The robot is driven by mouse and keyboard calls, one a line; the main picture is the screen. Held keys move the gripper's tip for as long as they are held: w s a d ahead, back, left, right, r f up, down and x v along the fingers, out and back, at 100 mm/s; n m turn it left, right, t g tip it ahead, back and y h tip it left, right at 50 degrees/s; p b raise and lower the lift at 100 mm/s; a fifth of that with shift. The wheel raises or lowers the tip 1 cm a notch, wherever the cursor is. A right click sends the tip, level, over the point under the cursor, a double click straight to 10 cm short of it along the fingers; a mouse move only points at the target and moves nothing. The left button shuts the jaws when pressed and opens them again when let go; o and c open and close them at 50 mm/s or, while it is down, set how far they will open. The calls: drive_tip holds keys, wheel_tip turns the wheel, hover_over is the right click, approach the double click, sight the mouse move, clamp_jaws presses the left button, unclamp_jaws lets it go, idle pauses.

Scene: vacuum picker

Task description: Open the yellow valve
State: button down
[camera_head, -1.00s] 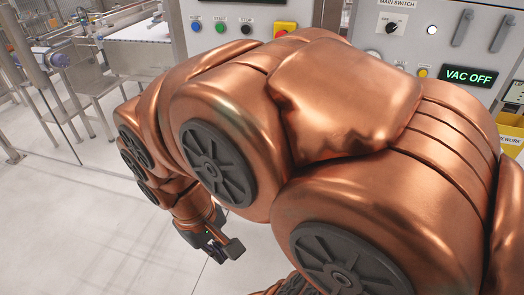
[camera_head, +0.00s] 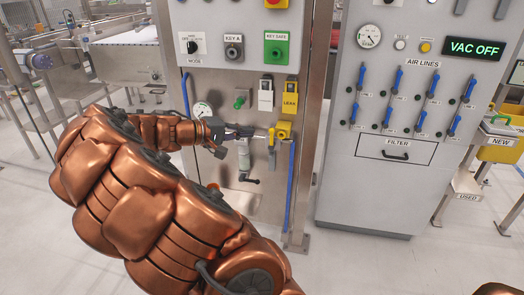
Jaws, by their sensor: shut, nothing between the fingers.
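The yellow valve (camera_head: 283,131) sits on the lower part of the grey panel, with a thin yellow handle (camera_head: 271,138) standing about upright at its left side. A yellow LEAK tag (camera_head: 290,101) hangs just above it. My gripper (camera_head: 252,132) points right, its fingers shut and empty, just left of the yellow handle. Whether the fingertips touch the handle I cannot tell. My copper arm fills the lower left and hides part of the panel's lower left side.
A grey cylinder (camera_head: 244,158) and a black-handled valve (camera_head: 247,181) lie below my gripper. A green valve (camera_head: 240,100) and a gauge (camera_head: 202,109) are close above it. A blue pipe (camera_head: 290,190) runs down at right. The AIR LINES cabinet (camera_head: 385,190) reads VAC OFF.

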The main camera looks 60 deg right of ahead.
drive_tip(key=w+d+f+n+t+h+b, duration=0.1)
drive_tip(key=w+d+f+h+b, duration=0.1)
drive_tip(key=w+f, duration=0.4)
drive_tip(key=w+d+f+n+t+h+b, duration=0.1)
drive_tip(key=w+d+f+n+h+b, duration=0.1)
drive_tip(key=w+d+f+b, duration=0.2)
wheel_tip(320, 180, down, 3)
drive_tip(key=shift+w+b, duration=0.3)
drive_tip(key=shift+w, duration=0.75)
drive_tip(key=shift+d, duration=0.15)
drive_tip(key=b, duration=0.2)
approach(272, 138)
drive_tip(key=w+d, duration=0.2)
drive_tip(key=d, duration=0.4)
drive_tip(key=shift+s+d+r, duration=0.25)
drive_tip(key=shift+s, duration=0.2)
drive_tip(key=shift+s+d+r, duration=0.25)
drive_tip(key=shift+s+r, duration=0.05)
drive_tip(key=shift+s, duration=0.15)
